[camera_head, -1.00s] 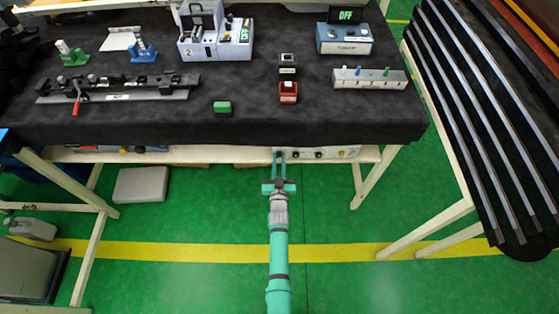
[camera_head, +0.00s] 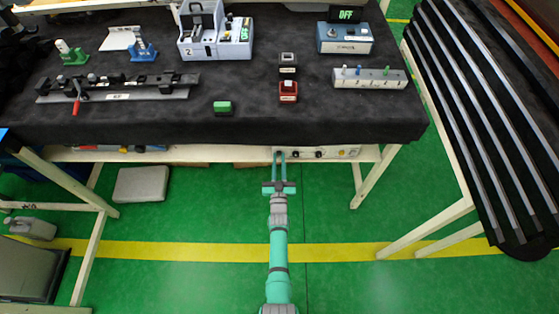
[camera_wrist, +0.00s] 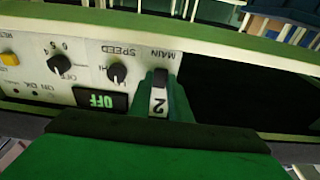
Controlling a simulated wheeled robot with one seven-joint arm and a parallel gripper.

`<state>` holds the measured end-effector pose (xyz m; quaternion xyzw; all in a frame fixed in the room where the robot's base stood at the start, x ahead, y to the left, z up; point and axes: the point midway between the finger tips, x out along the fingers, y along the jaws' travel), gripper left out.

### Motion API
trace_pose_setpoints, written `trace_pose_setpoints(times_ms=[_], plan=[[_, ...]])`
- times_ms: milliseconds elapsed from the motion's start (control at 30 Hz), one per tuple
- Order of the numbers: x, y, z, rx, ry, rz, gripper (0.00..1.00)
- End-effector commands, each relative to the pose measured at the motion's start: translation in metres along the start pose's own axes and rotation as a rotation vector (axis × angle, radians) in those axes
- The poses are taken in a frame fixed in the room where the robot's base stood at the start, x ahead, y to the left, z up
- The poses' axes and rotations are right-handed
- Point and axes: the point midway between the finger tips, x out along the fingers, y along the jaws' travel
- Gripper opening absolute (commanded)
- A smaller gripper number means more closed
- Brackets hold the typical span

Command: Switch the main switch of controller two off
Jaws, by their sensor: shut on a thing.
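The controller panel (camera_wrist: 88,62) shows upside down in the wrist view, with the label MAIN over a dark switch knob (camera_wrist: 160,78) and a tag with the number 2 beside it. A small display (camera_wrist: 100,100) on the panel reads OFF in green. My gripper (camera_wrist: 160,92) is shut on the main switch, its green fingers on either side of it and partly hiding it. In the head view, my gripper (camera_head: 279,156) reaches the panel (camera_head: 335,154) under the table's front edge; the switch itself is hidden there.
A SPEED knob (camera_wrist: 117,72), another knob (camera_wrist: 60,63) and a yellow button (camera_wrist: 9,59) sit on the same panel. Above is the black-covered table (camera_head: 330,125) with several devices.

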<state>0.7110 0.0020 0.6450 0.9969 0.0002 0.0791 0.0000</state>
Motion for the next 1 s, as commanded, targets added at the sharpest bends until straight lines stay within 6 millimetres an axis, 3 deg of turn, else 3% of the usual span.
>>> trace_pose_setpoints(times_ms=[33, 67, 133, 567, 1000], plan=[[0.0, 0.0, 0.0, 0.0, 0.0, 0.0, 0.0], [0.0, 0.0, 0.0, 0.0, 0.0, 0.0, 0.2], [0.0, 0.0, 0.0, 0.0, 0.0, 0.0, 0.36], [-0.008, 0.0, 0.0, 0.0, -0.001, 0.0, 0.36], [-0.082, 0.0, 0.001, 0.0, -0.002, 0.0, 0.36]])
